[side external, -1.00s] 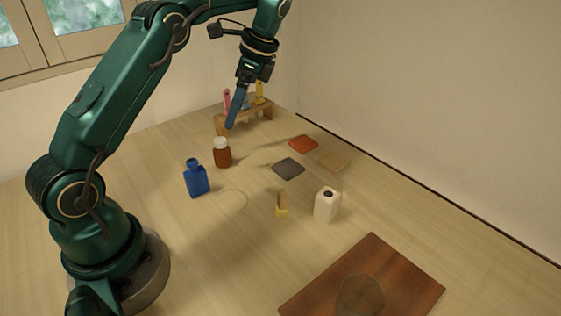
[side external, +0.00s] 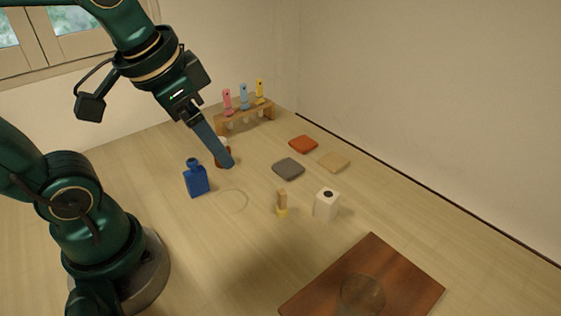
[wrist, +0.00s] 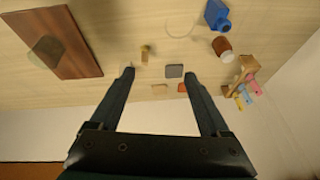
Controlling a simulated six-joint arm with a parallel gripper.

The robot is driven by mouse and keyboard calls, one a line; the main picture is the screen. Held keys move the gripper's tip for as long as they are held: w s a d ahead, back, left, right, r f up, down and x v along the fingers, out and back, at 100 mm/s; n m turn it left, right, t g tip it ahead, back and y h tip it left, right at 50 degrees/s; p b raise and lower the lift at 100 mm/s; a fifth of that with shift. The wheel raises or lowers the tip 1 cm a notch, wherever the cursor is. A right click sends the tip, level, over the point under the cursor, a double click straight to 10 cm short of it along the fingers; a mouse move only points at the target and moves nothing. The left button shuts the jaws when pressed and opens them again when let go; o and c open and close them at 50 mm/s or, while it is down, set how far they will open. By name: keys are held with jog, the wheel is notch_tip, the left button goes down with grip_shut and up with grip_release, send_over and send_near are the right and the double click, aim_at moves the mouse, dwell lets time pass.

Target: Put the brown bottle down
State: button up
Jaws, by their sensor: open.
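The brown bottle (side external: 219,160) with a white cap stands upright on the table, partly hidden behind my gripper's fingers in the side external view. In the wrist view the brown bottle (wrist: 223,46) shows at the upper right, outside the jaws, next to the blue bottle. My gripper (side external: 229,165) is above the table, tilted, in front of the bottle in the picture. In the wrist view my gripper (wrist: 160,73) has its two fingers wide apart with nothing held between them.
A blue bottle (side external: 196,179) stands close left of the brown one. A rack (side external: 246,117) with coloured tools is behind. Grey (side external: 289,169), orange (side external: 303,144) and tan (side external: 334,161) tiles, a small brush (side external: 282,204), a white block (side external: 326,204) and a brown board (side external: 410,288) lie rightward.

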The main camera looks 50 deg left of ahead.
jog(key=shift+s+d+f+n+t+h, duration=0.15)
jog(key=shift+s+d+f+n+t, duration=0.1)
jog(key=shift+s+d+f+n, duration=0.3)
jog(key=shift+s+d+f+n+t+h, duration=0.2)
jog(key=shift+s+f, duration=0.25)
jog(key=shift+s, duration=0.3)
